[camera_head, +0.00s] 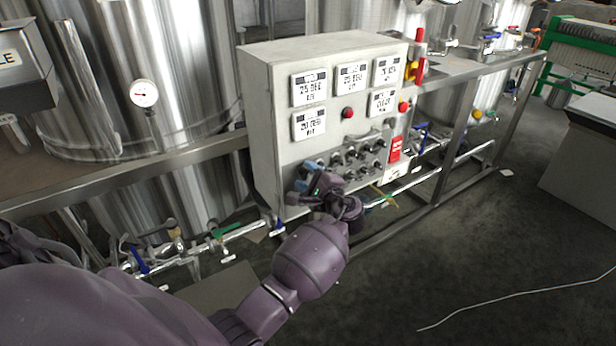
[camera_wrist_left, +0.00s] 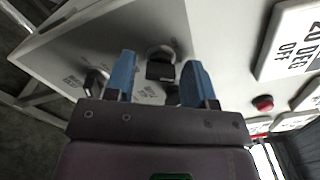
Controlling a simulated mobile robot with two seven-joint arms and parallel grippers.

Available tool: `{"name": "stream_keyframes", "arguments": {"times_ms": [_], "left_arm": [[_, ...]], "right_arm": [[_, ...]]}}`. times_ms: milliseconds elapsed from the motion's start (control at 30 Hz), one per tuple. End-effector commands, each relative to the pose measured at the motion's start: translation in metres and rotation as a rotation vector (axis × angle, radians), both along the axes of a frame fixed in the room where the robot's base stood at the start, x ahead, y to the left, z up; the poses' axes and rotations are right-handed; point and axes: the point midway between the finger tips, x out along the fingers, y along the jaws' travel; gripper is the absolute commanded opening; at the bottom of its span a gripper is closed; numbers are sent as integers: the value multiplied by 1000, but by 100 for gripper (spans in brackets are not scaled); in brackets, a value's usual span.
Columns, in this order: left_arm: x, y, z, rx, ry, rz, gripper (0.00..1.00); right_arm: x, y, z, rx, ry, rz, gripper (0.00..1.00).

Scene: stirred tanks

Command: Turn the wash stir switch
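The grey control box (camera_head: 262,130) carries rows of black rotary switches (camera_head: 365,157) on its lower front. My left gripper (camera_head: 307,177) is at the lower left of this panel, in front of the left end of the switches. In the left wrist view its two blue fingers (camera_wrist_left: 158,82) are apart, with one black switch (camera_wrist_left: 160,64) showing between them. I cannot tell whether they touch it. Another black switch (camera_wrist_left: 95,83) shows to the left of the fingers. The switch labels are too small or blurred to read, so I cannot tell which is wash stir. My right gripper is not in view.
Several digital displays (camera_head: 309,88) and a red button (camera_head: 348,113) sit above the switches. A red emergency-style lamp stack (camera_head: 419,62) stands at the box's right edge. Steel tanks (camera_head: 165,60) stand behind, and pipes with valves (camera_head: 225,232) run below. The floor (camera_head: 480,240) at right is mostly clear.

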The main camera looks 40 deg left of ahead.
Motion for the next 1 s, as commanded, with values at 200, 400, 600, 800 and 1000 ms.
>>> {"name": "stream_keyframes", "arguments": {"times_ms": [200, 400, 600, 800, 1000], "left_arm": [[0, 0, 0, 0, 0, 0, 16], [0, 0, -1, -2, -3, 1, 6], [0, 0, -2, -20, -45, 1, 6], [0, 0, -4, -66, -154, 2, 6], [0, -1, -6, -134, -318, 2, 6]], "right_arm": [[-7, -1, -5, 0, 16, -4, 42], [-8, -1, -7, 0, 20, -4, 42], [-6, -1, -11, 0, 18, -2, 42], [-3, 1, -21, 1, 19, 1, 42], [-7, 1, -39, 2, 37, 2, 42]]}}
